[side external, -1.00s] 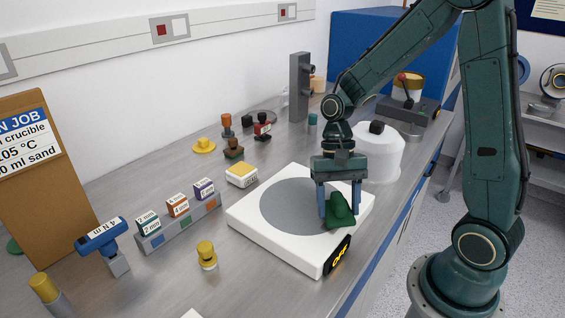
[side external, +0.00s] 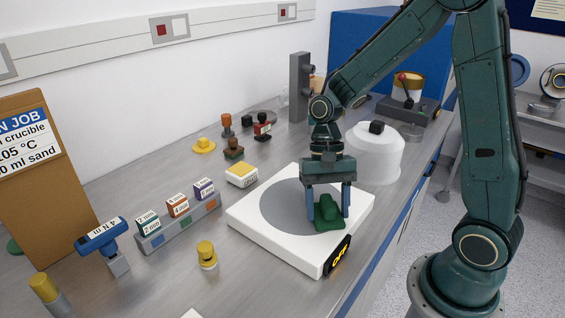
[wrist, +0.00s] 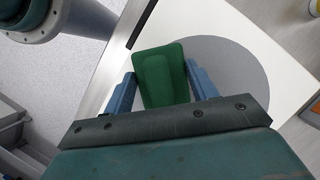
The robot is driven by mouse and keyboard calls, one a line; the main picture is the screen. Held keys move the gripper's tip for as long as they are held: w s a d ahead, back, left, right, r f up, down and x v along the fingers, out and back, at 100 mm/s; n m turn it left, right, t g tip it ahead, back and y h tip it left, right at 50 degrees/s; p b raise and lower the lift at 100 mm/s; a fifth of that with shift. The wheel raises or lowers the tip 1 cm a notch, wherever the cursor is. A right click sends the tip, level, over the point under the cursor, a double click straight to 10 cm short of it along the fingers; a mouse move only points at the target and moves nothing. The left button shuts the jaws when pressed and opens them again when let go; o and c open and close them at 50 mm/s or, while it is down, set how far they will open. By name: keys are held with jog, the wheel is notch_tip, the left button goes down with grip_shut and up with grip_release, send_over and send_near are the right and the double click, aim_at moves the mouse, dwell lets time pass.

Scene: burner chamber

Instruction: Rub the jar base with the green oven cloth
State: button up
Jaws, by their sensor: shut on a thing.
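The green oven cloth (side external: 328,213) is a dark green folded pad with a raised middle. My gripper (side external: 327,208) points down and is shut on it, one blue finger on each side. The cloth is low over a white square base with a grey disc (side external: 285,205), at the disc's right front edge, and seems to touch it. I take this base for the jar base. Its front label reads OFF. In the wrist view the cloth (wrist: 162,78) sits between the fingers, over the edge of the grey disc (wrist: 225,75).
A white dome with a black knob (side external: 375,155) stands close behind the base. A rack of labelled blocks (side external: 180,222), a yellow knobbed piece (side external: 207,256) and a yellow-topped white block (side external: 241,174) stand to the left. The bench edge is close on the right.

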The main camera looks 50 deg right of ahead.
aim_at(345, 224)
jog(key=shift+s, duration=1.75)
jog(key=shift+s+r, duration=0.1)
jog(key=shift+s, duration=0.15)
notch_tip(345, 224, up, 8)
jog(key=shift+w+a, duration=0.1)
